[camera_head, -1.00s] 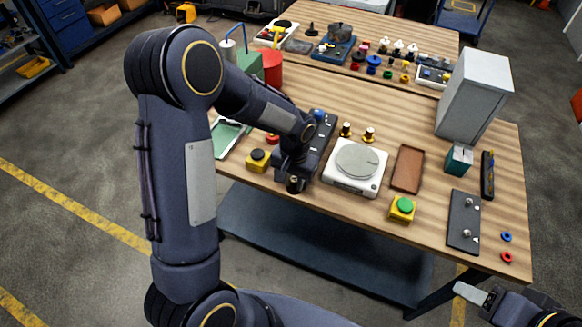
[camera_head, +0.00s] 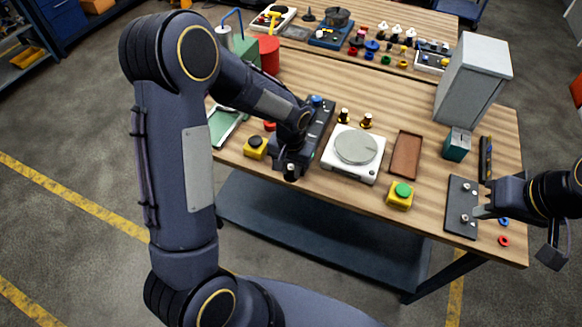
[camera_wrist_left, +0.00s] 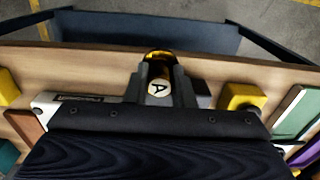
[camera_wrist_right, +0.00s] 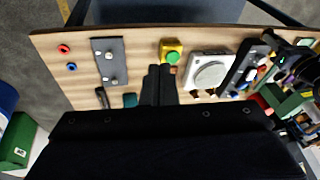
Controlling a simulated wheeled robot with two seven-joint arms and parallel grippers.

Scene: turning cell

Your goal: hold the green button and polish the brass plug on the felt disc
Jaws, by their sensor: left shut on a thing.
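The green button (camera_head: 403,189) sits on a yellow box at the front edge of the table; it also shows in the right wrist view (camera_wrist_right: 173,57). The round grey felt disc (camera_head: 356,148) is on top of a white machine, left of the button. My left gripper (camera_head: 290,172) is shut on a brass plug (camera_wrist_left: 158,56), whose pale end marked "A" faces the left wrist camera. It is left of the felt disc, apart from it.
Two brass plugs (camera_head: 366,121) stand behind the machine. A brown tray (camera_head: 406,154) lies right of it. A yellow box with a black button (camera_head: 255,146) is left of my left gripper. A dark plate with pegs (camera_head: 461,190) and a tall grey box (camera_head: 474,88) are at right.

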